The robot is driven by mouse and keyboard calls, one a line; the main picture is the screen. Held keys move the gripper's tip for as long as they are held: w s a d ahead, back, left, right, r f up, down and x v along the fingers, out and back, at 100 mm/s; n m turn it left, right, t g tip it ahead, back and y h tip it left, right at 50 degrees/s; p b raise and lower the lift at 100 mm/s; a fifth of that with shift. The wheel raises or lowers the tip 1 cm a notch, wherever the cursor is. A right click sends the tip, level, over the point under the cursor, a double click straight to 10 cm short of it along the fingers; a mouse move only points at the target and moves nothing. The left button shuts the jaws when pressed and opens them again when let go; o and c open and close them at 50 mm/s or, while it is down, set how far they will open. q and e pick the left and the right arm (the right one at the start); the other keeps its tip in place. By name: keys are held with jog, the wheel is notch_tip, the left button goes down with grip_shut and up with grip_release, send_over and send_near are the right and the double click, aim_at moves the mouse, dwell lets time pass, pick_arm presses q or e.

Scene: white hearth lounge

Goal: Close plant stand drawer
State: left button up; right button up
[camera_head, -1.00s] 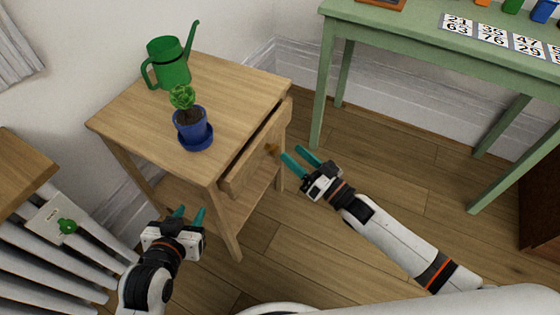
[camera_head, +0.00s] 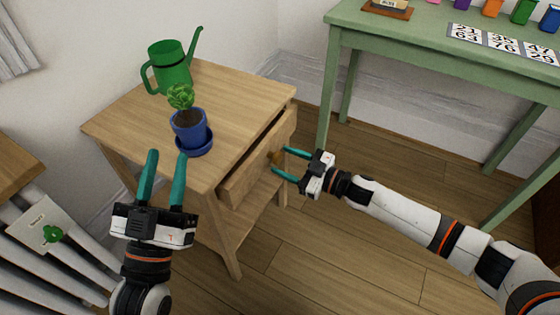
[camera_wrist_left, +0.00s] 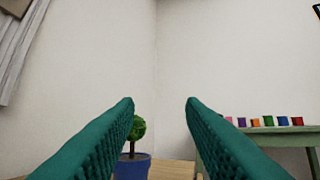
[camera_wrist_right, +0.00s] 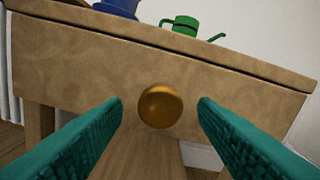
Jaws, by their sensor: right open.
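The wooden plant stand (camera_head: 232,92) stands left of centre in the head view. Its drawer (camera_head: 245,172) sticks out a little from the front, with a gap under the top's edge. The round brass knob (camera_head: 276,158) is on the drawer front. It also shows in the right wrist view (camera_wrist_right: 160,105), centred between the fingers and apart from them. My right gripper (camera_head: 281,163) is open, its fingertips on either side of the knob. My left gripper (camera_head: 167,168) is open and empty, raised in front of the stand's left side.
A blue potted plant (camera_head: 190,128) and a green watering can (camera_head: 169,68) stand on the top. A green table (camera_head: 430,40) with number cards and coloured pots is at the right. Floor in front is clear.

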aim_at(266, 153)
pick_arm(q)
jog(key=shift+s+r+t, duration=0.65)
jog(key=shift+r+t, duration=0.15)
jog(key=shift+r, duration=0.1)
pick_arm(e)
jog(key=shift+x, duration=1.2)
grip_shut()
jog(key=x, duration=0.4)
jog(key=shift+r, duration=0.1)
